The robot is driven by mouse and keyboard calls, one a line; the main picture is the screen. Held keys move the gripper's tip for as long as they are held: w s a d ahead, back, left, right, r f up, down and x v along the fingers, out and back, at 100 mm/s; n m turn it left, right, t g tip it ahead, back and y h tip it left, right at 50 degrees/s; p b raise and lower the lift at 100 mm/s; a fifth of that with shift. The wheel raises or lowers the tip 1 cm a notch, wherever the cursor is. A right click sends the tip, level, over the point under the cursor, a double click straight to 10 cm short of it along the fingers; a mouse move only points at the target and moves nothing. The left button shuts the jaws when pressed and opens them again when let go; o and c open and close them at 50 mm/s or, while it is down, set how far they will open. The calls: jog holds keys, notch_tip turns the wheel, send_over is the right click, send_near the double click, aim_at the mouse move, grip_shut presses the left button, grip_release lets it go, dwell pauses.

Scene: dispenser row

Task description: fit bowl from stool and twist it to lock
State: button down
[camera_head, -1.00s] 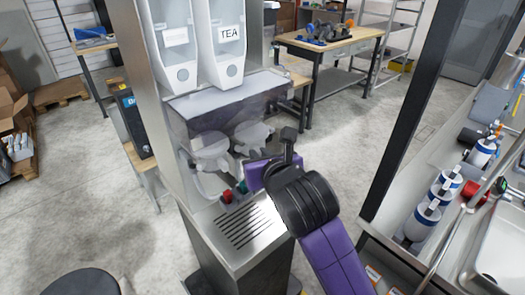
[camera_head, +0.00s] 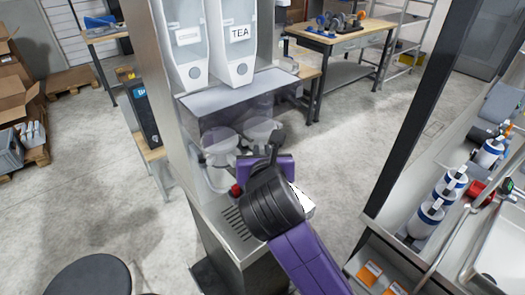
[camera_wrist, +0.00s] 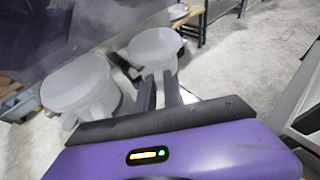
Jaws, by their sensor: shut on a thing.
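Two pale grey bowls hang side by side in the dispenser (camera_head: 181,130) behind a smoky clear panel. The right bowl (camera_head: 258,131) is below the TEA hopper (camera_head: 238,45) and also shows in the wrist view (camera_wrist: 154,48). The left bowl (camera_head: 220,143) is larger in the wrist view (camera_wrist: 75,82). My gripper (camera_wrist: 160,92) is shut on the lower part of the right bowl; the exact grip is hard to see. In the head view my gripper (camera_head: 272,150) is partly hidden by my wrist. I cannot tell whether the right bowl is locked. The dark round stool (camera_head: 92,275) has a bare seat.
A red knob (camera_head: 235,190) is at the dispenser's front, above the slotted drip tray (camera_head: 232,222). A dark post (camera_head: 418,120) and a counter (camera_head: 400,235) with a sink and bottles stand to the right. A workbench (camera_head: 345,42) is at the back.

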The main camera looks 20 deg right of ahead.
jog(key=c, duration=1.4)
grip_release()
jog(key=shift+o, duration=0.2)
jog(key=shift+s, duration=0.1)
jog(key=b+v, duration=0.1)
jog(key=v, duration=0.7)
jog(key=s+a+f+m+y+b, duration=0.1)
jog(key=s+a+f+m+y, duration=0.3)
jog(key=s+f+m, duration=1.1)
jog(key=s+d+m+t, duration=0.1)
jog(key=s+d+m, duration=0.3)
jog(key=s+m, duration=0.4)
jog(key=s+d+m+b, duration=0.1)
jog(key=s+d+m, duration=0.3)
jog(key=s+m, duration=0.5)
jog(key=s, duration=0.4)
jog(key=shift+s+d+m+t, duration=0.2)
jog(key=shift+s+m+t, duration=0.1)
jog(key=shift+s+t, duration=0.1)
